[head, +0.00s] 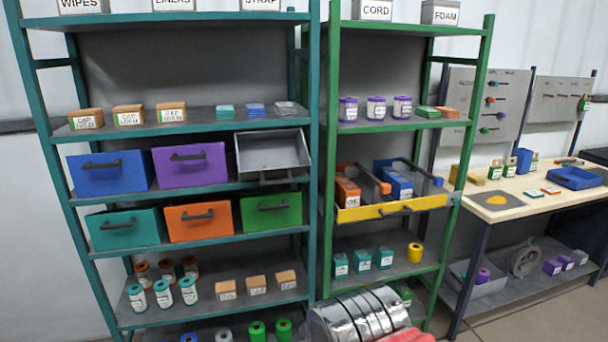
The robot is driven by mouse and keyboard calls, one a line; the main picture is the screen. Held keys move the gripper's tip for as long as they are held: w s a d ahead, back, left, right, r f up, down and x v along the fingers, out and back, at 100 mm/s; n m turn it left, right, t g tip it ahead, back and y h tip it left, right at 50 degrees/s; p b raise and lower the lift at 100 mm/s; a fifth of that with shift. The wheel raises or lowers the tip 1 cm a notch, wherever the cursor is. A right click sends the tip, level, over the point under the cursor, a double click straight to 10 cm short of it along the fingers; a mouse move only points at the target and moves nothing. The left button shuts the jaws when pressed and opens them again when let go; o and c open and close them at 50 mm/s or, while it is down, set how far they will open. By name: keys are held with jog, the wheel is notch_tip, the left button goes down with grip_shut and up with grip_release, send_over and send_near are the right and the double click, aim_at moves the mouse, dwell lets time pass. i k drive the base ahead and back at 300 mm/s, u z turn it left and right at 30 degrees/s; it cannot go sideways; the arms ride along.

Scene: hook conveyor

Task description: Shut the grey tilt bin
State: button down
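The grey tilt bin (272,152) is in the teal rack, at the right end of the upper bin row. It is tipped forward and open, and its pale interior shows and looks empty. Its dark handle (277,181) is at the lower front edge. The purple bin (190,165) is directly left of it and the blue bin (109,173) is further left; both are shut.
Teal, orange and green bins (271,214) sit shut in the row below. A green rack (328,215) stands close on the right, with a yellow-fronted drawer (392,208) pulled out. A workbench (532,184) is further right.

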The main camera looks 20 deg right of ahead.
aim_at(286, 151)
jog(key=z, duration=0.35)
jog(key=k, duration=1.3)
jog(key=u, duration=0.3)
jog(key=i, duration=0.9)
jog(key=u, duration=0.45)
jog(key=i, duration=1.25)
jog(key=z, duration=0.1)
